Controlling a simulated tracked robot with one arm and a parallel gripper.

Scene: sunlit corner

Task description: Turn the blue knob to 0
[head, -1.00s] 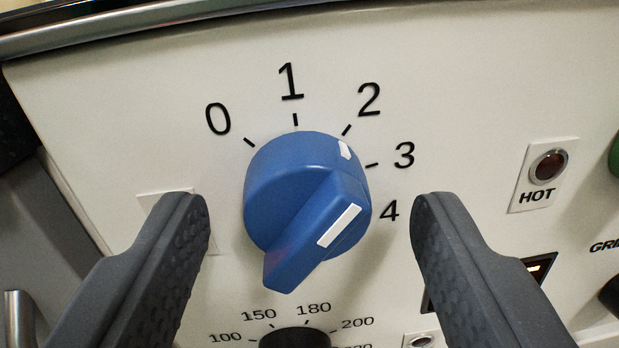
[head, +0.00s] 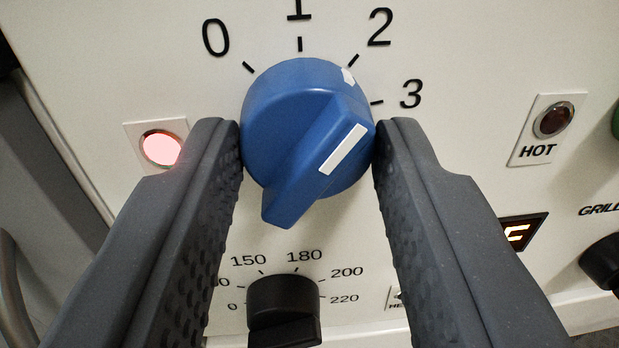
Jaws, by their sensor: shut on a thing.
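The blue knob (head: 290,120) is on the cream panel, with a raised grip bar that slants from lower left to upper right. A white stripe runs along the bar, and a small white mark on the knob's rim points up and right, toward the tick for 2. The digit 0 (head: 215,38) is at the knob's upper left, with 1, 2 and 3 following clockwise; the 4 is hidden behind my right finger. My gripper (head: 308,142) is shut on the knob, one finger against each side.
A black knob (head: 283,312) with a temperature scale sits just below, between my fingers. A lit pinkish lamp (head: 162,148) is left of my left finger. A dark HOT lamp (head: 553,120), a small display (head: 520,235) and another black knob (head: 604,262) are at right.

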